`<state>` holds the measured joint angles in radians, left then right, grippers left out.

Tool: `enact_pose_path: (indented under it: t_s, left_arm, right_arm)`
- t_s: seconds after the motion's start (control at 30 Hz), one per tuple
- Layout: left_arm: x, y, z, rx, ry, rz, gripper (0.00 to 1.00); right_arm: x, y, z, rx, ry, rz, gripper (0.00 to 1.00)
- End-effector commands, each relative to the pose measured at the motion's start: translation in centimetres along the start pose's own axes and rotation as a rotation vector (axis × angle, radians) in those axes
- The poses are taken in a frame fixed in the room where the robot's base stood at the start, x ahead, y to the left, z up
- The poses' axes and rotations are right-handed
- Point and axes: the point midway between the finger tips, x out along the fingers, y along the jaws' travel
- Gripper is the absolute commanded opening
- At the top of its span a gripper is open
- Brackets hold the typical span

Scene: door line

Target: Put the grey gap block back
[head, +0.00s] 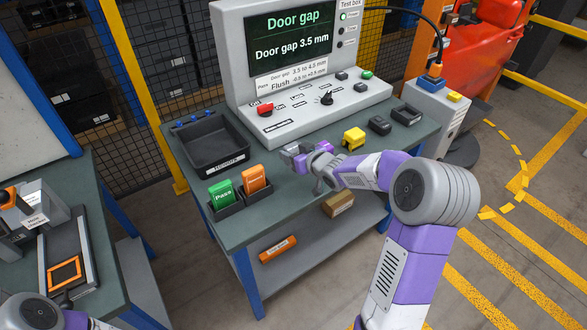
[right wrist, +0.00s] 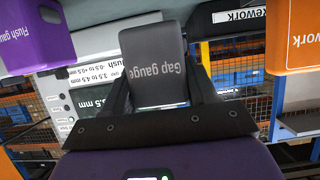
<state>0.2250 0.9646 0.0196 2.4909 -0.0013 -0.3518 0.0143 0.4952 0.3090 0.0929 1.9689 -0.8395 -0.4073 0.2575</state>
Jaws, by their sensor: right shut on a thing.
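The grey gap block (right wrist: 158,65), marked "Gap gauge", fills the middle of the right wrist view. My right gripper (head: 303,158) is shut on it, with a dark finger on either side. In the head view the gripper is over the left-middle of the grey-green bench (head: 225,228), between the black tray (head: 205,145) and the yellow block (head: 353,138). The held block is small and hard to make out there. My left gripper is not in view.
Green "Pass" (head: 221,193) and orange (head: 255,178) cards stand in holders at the bench's front left. The test box (head: 300,85) stands behind. Dark items (head: 380,125) (head: 406,115) sit at the right. A purple flush gauge (right wrist: 30,35) shows in the right wrist view.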

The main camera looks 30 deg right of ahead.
Motion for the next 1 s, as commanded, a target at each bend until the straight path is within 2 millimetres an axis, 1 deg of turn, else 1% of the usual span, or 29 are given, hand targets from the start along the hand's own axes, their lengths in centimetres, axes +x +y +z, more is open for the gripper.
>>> enact_pose_path:
  t_s: [0.13,0.3,0.33,0.4,0.63,0.77,0.8,0.93,1.0]
  left_arm:
    - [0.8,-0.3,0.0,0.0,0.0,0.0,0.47]
    - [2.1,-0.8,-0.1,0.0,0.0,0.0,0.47]
    - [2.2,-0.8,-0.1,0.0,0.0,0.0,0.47]
    - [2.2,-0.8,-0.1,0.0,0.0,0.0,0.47]
    - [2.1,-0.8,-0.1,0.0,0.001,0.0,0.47]
    - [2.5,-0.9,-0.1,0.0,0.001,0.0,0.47]
    - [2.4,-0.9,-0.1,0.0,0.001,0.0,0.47]
    - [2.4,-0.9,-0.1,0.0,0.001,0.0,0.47]
    - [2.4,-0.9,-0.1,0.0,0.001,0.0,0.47]
  right_arm:
    - [0.7,-0.1,1.4,-0.001,0.002,-0.001,0.14]
    - [1.8,0.0,4.2,0.0,0.002,-0.001,0.14]
    - [1.9,0.0,4.4,-0.001,0.003,-0.001,0.14]
    - [2.0,0.0,4.6,-0.002,0.005,0.0,0.14]
    - [1.9,0.0,4.5,-0.002,0.005,0.001,0.14]
    - [2.1,0.0,4.9,-0.002,0.004,0.001,0.14]
    - [2.1,0.0,5.0,-0.001,0.002,0.001,0.62]
    - [2.1,0.0,4.9,-0.001,0.002,0.001,0.82]
    - [2.1,0.0,4.9,-0.001,0.002,0.001,0.83]
